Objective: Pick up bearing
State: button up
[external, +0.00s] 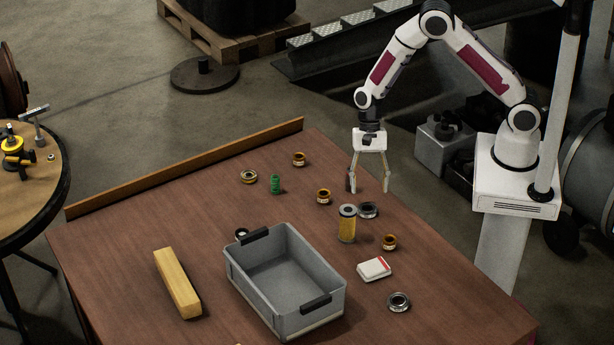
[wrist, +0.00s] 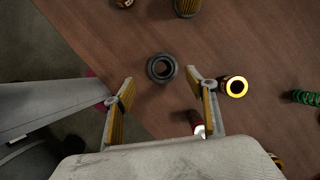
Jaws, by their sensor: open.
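A dark grey ring-shaped bearing (external: 367,210) lies flat on the brown table, just behind and right of an upright yellow filter. In the wrist view the bearing (wrist: 161,68) shows as a dark ring with a hole, between and slightly beyond the fingertips. My gripper (external: 369,190) points down above the far right part of the table, close to the bearing. In the wrist view my gripper (wrist: 159,76) has its fingers spread wide with nothing between them touching. A second grey ring (external: 399,302) lies near the right front edge.
The yellow filter (external: 347,226) stands close beside the bearing. Copper-coloured cylinders (external: 323,196) and (external: 389,242) are nearby. A red-and-white object (wrist: 198,124) lies by the right finger. A grey bin (external: 287,279), white box (external: 374,269) and yellow block (external: 177,283) sit nearer the front.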

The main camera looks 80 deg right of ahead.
aim_at(367, 211)
jog(key=shift+a+f, duration=0.15)
jog(key=shift+f, duration=0.2)
jog(key=shift+w+x, duration=0.2)
jog(key=shift+x, duration=2.4)
jog(key=c, duration=1.4)
